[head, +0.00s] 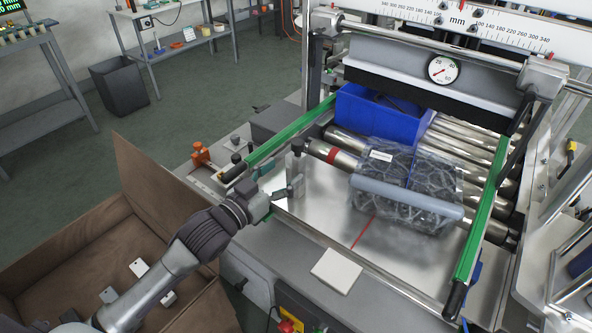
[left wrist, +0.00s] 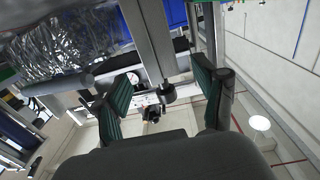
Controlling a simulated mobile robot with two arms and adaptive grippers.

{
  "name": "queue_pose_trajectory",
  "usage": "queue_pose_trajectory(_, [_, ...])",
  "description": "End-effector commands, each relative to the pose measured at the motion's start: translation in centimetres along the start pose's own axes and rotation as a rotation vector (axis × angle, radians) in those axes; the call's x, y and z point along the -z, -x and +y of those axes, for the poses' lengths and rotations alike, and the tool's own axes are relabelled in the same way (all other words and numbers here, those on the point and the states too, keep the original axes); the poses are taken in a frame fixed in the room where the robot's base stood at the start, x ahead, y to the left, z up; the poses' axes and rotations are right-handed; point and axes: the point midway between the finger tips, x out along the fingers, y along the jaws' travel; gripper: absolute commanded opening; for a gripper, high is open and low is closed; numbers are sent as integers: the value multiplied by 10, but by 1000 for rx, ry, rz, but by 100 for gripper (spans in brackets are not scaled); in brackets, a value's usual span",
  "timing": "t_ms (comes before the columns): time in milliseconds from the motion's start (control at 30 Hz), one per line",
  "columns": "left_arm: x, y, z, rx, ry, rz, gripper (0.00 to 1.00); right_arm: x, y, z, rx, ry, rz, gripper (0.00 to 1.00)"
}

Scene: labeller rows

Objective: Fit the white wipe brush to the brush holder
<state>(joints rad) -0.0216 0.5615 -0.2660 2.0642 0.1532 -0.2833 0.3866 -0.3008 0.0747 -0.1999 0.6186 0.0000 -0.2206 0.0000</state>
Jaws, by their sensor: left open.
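My left gripper (head: 284,194) is open above the metal plate, beside an upright grey metal post (head: 294,170) with a black knob (head: 297,145), which may be the brush holder. In the left wrist view, the post (left wrist: 148,40) and its black knob (left wrist: 168,92) show between the two spread fingers (left wrist: 168,100); I cannot tell whether they touch. Nothing is held. No bristled white brush can be made out. A flat white square piece (head: 336,270) lies on the front edge of the machine. A pale grey bar (head: 407,203) lies across a patterned bag. My right gripper is not in view.
The clear patterned bag (head: 400,170) and a blue bin (head: 375,115) sit on the rollers (head: 480,150) between green rails (head: 292,135). An orange-knobbed clamp (head: 201,155) stands left of my gripper. An open brown box (head: 60,250) lies below my left arm.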

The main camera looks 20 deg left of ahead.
Motion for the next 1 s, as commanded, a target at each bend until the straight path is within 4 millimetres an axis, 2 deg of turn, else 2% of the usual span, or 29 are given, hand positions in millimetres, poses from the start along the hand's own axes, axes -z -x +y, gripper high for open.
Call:
queue_pose_trajectory(100, [0, -12, -1, 1, 1, 2, 71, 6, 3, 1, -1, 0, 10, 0])
queue_pose_trajectory(333, [-3, -45, -2, 1, -1, 1, 71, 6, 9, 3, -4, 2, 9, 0])
queue_pose_trajectory(433, [-4, -51, -1, 1, -1, 0, 71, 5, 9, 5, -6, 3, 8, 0])
queue_pose_trajectory(667, [-5, -52, -1, 0, -1, 0, 71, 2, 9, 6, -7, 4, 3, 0])
queue_pose_trajectory(1000, [-5, -52, -1, 0, -1, 0, 14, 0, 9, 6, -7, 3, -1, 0])
